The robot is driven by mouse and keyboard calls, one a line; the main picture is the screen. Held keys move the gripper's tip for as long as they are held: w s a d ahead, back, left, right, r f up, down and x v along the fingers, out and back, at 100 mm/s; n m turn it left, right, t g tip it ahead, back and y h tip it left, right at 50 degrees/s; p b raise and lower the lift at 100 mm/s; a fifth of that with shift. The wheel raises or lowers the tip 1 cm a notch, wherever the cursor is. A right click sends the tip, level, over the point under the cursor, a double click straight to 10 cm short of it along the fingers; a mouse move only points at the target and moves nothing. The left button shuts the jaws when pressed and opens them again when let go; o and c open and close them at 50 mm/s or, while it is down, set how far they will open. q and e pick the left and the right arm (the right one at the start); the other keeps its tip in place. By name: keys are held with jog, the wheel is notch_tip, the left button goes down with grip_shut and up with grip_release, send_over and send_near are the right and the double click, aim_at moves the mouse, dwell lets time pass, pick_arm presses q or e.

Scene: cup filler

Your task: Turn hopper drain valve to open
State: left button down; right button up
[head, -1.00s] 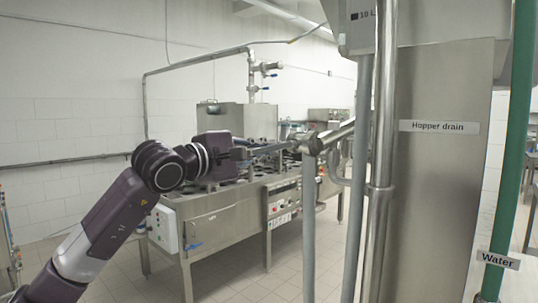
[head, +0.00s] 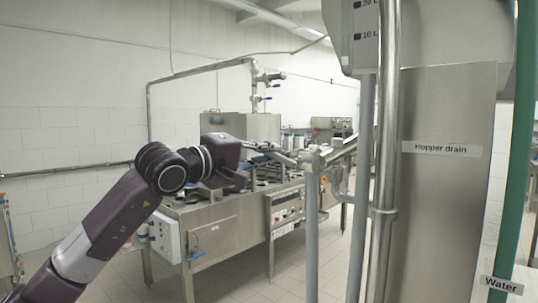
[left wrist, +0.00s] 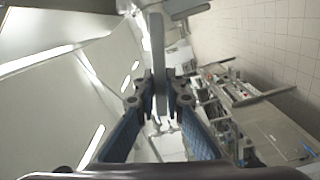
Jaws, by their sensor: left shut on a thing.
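The hopper drain valve (head: 314,160) sits on the metal pipe left of the "Hopper drain" label (head: 441,149). Its grey lever (head: 284,158) points left from the valve toward my arm. My left gripper (head: 262,150) comes in from the left and is shut on the lever, with the fingers slanting down to the right. In the left wrist view, the lever (left wrist: 158,55) is a grey bar running between the two fingertips (left wrist: 160,97). The fingers partly hide the held end. My right gripper is out of view.
Vertical pipes (head: 385,130) and the steel hopper column (head: 445,210) stand right of the valve. A green pipe labelled "Water" (head: 500,285) is at the far right. A steel machine bench (head: 215,235) stands behind my gripper. Tiled floor is open at the lower middle.

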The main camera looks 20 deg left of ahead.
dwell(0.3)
pick_arm(q)
jog(key=c, duration=2)
grip_release()
jog(key=shift+s, duration=0.15)
jog(key=v, duration=1.1)
jog(key=shift+s+a, duration=0.1)
jog(key=shift+s, duration=0.3)
